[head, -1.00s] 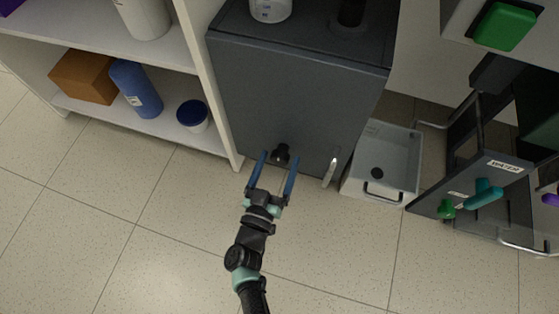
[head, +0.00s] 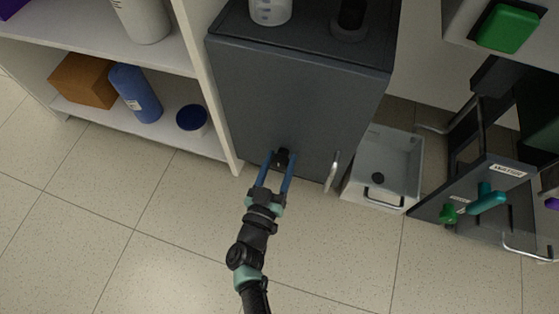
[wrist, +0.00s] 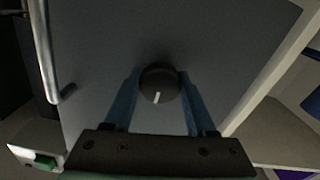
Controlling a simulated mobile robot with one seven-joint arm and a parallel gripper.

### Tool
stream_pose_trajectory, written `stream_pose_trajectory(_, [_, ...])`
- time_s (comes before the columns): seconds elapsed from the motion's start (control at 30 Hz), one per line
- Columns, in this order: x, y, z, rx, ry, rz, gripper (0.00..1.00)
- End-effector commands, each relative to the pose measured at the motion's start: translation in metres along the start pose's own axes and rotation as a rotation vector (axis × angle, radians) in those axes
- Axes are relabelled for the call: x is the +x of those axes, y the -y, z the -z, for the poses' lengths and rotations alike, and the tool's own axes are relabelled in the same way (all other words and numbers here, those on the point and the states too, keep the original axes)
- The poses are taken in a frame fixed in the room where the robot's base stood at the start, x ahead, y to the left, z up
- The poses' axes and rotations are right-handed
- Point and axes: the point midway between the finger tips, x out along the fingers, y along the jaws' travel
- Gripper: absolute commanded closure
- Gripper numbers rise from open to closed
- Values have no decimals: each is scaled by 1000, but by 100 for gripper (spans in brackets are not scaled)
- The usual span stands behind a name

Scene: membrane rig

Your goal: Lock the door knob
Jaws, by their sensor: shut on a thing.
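The black door knob (head: 283,156) is on the grey cabinet door (head: 290,110), near its lower edge in the head view. In the wrist view the round knob (wrist: 159,84) shows a white mark pointing toward the bottom of the picture, slightly left. My gripper (head: 280,163) has its two blue fingers on either side of the knob, and is shut on it. In the wrist view my gripper (wrist: 160,92) has a finger at the knob's left and right sides.
A metal handle (head: 332,171) stands on the door right of the knob. A clear bin (head: 383,170) sits on the floor further right, near a rig with green and teal valves (head: 487,201). A white shelf (head: 150,128) is at left. Floor in front is open.

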Motion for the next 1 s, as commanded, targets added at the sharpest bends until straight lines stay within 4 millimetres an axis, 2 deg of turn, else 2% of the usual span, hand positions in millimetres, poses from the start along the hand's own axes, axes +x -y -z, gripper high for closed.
stream_pose_trajectory(0.37, [-1, 0, 0, 97, 1, 1, 99])
stream_pose_trajectory(1.0, [-1, 0, -2, 667, 3, 0, 99])
